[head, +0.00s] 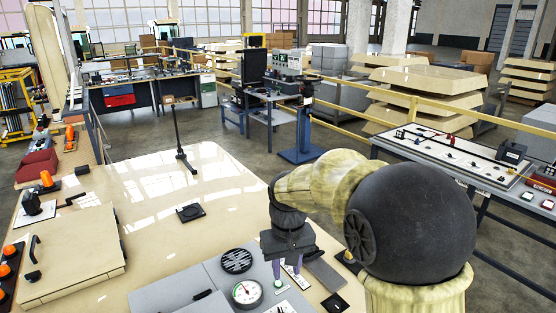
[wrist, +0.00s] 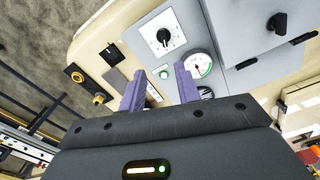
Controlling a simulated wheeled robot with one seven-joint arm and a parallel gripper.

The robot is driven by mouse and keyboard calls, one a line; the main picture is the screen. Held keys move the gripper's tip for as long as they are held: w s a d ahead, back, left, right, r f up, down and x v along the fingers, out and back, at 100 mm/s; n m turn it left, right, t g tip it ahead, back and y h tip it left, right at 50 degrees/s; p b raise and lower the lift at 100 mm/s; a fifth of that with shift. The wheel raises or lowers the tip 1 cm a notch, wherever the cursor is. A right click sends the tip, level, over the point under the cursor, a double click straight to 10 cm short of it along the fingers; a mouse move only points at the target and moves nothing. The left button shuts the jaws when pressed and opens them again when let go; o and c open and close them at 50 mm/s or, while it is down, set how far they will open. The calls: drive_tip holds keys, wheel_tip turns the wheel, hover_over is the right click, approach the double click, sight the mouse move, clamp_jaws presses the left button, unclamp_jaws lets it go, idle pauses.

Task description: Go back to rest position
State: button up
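My gripper (head: 289,272) points down over the front of the beige console (head: 165,235), near the grey control panel (head: 205,276). In the wrist view its two purple fingers (wrist: 160,86) stand apart with nothing between them. A round white gauge (head: 247,292) lies just left of the gripper in the head view; it also shows beyond the right finger in the wrist view (wrist: 201,65). A white dial plate with a black knob (wrist: 164,38) lies ahead of the fingers. I cannot tell the exact height of the fingertips above the panel.
A round black grille (head: 236,261) is set in the panel. A beige lid with a handle (head: 74,265) and orange buttons (head: 10,251) are at left. A thin black post (head: 178,135) stands at the console's far edge. A white-topped table (head: 455,158) stands at right.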

drive_tip(key=s+d+f+m+t, duration=0.1)
drive_tip(key=s+d+f, duration=0.2)
drive_tip(key=s+d, duration=0.3)
drive_tip(key=s+d+f+m+t, duration=0.1)
drive_tip(key=s+d+f+m, duration=0.1)
drive_tip(key=s+d, duration=0.4)
drive_tip(key=shift+s+d+f, duration=0.2)
drive_tip(key=shift+d+f, duration=0.35)
drive_tip(key=shift+f, duration=0.25)
drive_tip(key=shift+w, duration=0.1)
idle(3.1)
